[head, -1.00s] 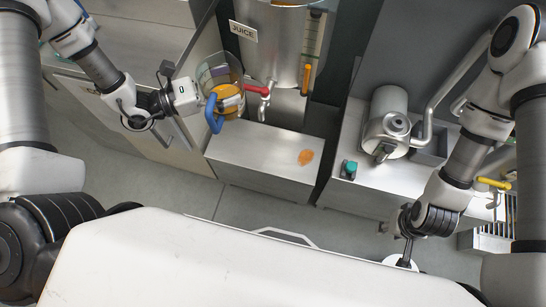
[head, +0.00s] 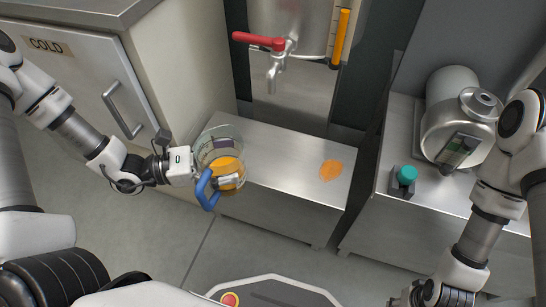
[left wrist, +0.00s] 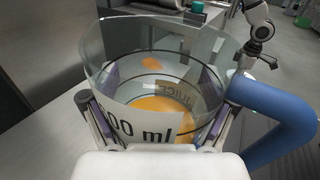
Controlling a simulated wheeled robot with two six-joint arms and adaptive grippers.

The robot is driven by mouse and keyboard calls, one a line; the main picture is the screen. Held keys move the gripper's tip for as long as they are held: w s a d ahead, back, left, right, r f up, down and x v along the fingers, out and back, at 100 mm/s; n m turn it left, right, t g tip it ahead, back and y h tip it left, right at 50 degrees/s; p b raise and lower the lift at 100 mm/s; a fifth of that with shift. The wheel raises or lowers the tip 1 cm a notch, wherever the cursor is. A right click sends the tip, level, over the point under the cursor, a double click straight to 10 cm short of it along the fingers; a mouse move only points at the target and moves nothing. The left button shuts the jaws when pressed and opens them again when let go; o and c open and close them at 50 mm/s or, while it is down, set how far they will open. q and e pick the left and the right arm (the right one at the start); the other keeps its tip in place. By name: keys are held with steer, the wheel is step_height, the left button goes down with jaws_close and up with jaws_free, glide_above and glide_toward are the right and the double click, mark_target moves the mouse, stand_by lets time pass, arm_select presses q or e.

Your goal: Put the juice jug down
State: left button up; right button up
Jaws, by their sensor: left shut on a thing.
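The juice jug (head: 216,142) is a clear, round vessel with a blue handle and orange juice low inside. My left gripper (head: 228,182) is shut on its side, with a finger on either side in the left wrist view. That view shows the open rim, the "ml" print on the jug wall (left wrist: 150,127) and the blue handle (left wrist: 275,118) at right. In the head view the jug overlaps the left end of the low steel bench (head: 275,165). Whether its base touches the bench is hidden. My right arm is at lower right; its fingers cannot be made out.
The red-handled tap (head: 262,41) is on the steel tank behind the bench. An orange spill (head: 331,170) lies on the bench's right part; the middle is clear. A cabinet marked COLD (head: 60,65) stands left. A machine with a teal button (head: 406,175) stands right.

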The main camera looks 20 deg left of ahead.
arm_select(q)
steer(key=w+d+f+b, duration=0.1)
steer(key=w+d+b, duration=0.1)
steer(key=w, duration=0.2)
steer(key=w+d+f+b, duration=0.2)
steer(key=w+b, duration=0.1)
steer(key=w, duration=0.1)
steer(key=w+d+f+b, duration=0.2)
steer(key=w+b, duration=0.1)
steer(key=w, duration=0.2)
steer(key=shift+d, duration=0.25)
steer(key=shift+r, duration=0.15)
steer(key=o, duration=1.2)
steer(key=shift+f, duration=0.2)
